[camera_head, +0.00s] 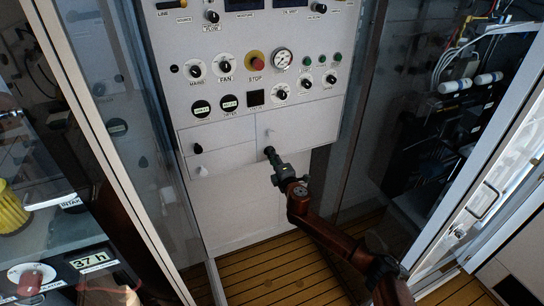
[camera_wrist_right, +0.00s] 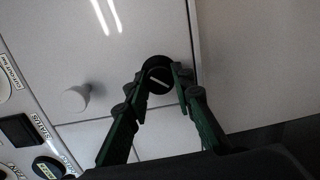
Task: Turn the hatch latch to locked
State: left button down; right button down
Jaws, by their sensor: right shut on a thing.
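The hatch (camera_head: 310,125) is a pale grey door low on the right of the panel. Its latch (camera_wrist_right: 158,70) is a round black knob near the door's edge, with a short pale line set aslant on its face in the right wrist view. My right gripper (camera_head: 271,157) is at the latch, its two fingers (camera_wrist_right: 160,86) closed around the sides of the knob. In the head view the gripper mostly hides the latch. The lock marking cannot be read. My left gripper is not in view.
A white knob (camera_wrist_right: 76,99) stands on the same door. A second door with a black latch (camera_head: 198,148) is to its left. Dials, a gauge (camera_head: 282,59) and a red stop button (camera_head: 257,63) are above. Glass cabinets flank the panel; the wooden floor (camera_head: 275,272) lies below.

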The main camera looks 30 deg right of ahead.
jog(key=shift+m+y+p, duration=0.4)
jog(key=shift+m+p, duration=1.6)
jog(key=shift+m, duration=2.6)
jog(key=c, duration=1.7)
grip_release()
jog(key=shift+o, duration=0.2)
jog(key=s, duration=1.2)
jog(key=shift+a+r, duration=0.3)
jog(key=shift+r, duration=0.1)
